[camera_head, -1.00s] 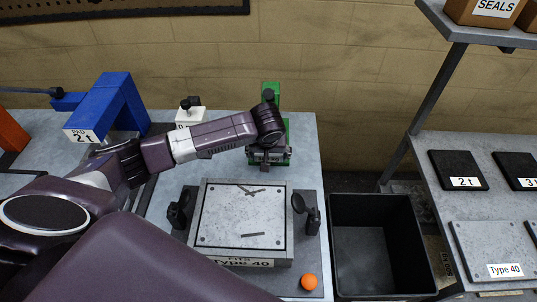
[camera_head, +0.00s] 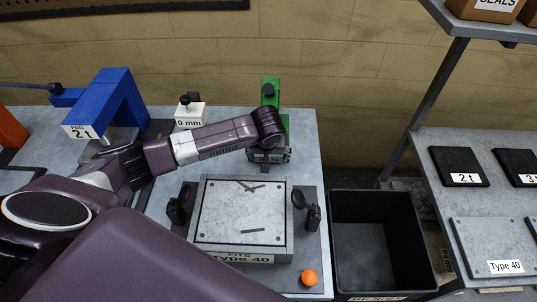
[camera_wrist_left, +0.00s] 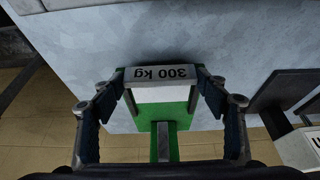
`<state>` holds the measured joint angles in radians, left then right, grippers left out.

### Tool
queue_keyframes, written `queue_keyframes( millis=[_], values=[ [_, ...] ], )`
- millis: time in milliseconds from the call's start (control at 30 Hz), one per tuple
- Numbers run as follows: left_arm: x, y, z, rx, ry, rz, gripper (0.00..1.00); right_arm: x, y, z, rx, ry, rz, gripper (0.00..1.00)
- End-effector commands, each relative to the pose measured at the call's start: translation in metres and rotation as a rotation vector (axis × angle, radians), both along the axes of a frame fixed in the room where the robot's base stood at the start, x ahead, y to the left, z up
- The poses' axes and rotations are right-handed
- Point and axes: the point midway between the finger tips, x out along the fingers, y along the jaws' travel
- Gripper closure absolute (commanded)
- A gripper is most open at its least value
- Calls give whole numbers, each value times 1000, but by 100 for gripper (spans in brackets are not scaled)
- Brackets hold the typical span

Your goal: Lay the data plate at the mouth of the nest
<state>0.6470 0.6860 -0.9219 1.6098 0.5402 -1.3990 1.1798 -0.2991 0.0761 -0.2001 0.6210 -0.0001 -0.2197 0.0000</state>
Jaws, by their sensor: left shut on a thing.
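A plate marked "300 kg" (camera_wrist_left: 161,75) is between the fingertips of my left gripper (camera_wrist_left: 163,84) in the left wrist view, and the gripper is shut on it. The label reads upside down there. A green stand (camera_wrist_left: 158,122) with a pale middle area lies directly behind the plate; I cannot tell whether they touch. In the head view the green stand (camera_head: 271,84), with a black knob, is at the table's back right edge. My left gripper (camera_head: 268,160) hangs in front of it, hiding its lower part. My right gripper is not in view.
A grey fixture marked "Type 40" (camera_head: 203,254) with black clamps stands in front. An orange ball (camera_head: 309,278) is beside it. A blue arch (camera_head: 127,98) and a "0 mm" block (camera_head: 190,123) stand left. A black bin (camera_head: 333,255) and shelving are right.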

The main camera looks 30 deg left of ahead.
Motion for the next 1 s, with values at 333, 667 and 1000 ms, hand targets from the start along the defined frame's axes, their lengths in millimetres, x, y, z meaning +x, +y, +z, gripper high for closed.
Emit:
queue_keyframes(
  millis=[333,667,1000],
  values=[
    [0,0,-1,0,0,0,12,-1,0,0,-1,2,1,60],
    [-3,-2,8,0,0,-1,12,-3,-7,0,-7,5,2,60],
    [-26,-13,70,-1,-3,-2,12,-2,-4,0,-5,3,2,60]
  ],
)
